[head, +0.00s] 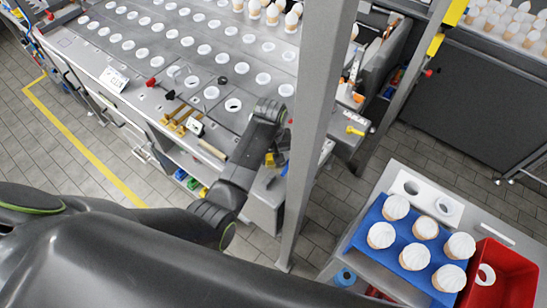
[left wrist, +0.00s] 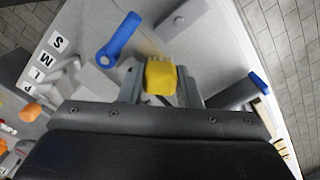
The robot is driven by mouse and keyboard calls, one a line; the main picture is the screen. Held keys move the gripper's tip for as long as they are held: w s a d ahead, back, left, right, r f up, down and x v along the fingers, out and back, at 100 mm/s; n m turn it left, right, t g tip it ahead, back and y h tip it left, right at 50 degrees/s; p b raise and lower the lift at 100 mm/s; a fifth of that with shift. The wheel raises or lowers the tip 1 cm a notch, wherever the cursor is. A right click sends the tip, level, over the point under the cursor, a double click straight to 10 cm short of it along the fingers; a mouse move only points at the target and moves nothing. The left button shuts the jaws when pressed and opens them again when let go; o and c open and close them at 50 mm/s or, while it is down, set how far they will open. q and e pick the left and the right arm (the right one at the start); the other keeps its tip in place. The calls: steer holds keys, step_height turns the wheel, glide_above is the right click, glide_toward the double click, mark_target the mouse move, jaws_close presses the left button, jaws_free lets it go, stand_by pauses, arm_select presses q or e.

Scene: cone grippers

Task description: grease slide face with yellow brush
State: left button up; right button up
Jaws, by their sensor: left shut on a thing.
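My left gripper (left wrist: 160,85) is shut on a yellow block-like piece, which I take for the yellow brush (left wrist: 160,75), its ragged edge facing away from the wrist. In the head view the left gripper (head: 276,160) is partly hidden by its own arm and close to the grey post; the yellow brush (head: 269,160) shows as a small patch. The brush is over a light grey surface in the left wrist view; contact cannot be told. I cannot tell which surface is the slide face. My right gripper is in neither view.
A grey upright post (head: 312,130) stands beside the gripper. The machine deck (head: 130,70) with rows of round holes lies behind. A blue lever (left wrist: 119,40) lies near the brush. A blue tray (head: 375,220) of cones and a red bin (head: 515,270) are at right.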

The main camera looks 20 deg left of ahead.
mark_target(271, 156)
arm_select(q)
steer(key=shift+r, duration=3.05)
steer(key=shift+r, duration=0.1)
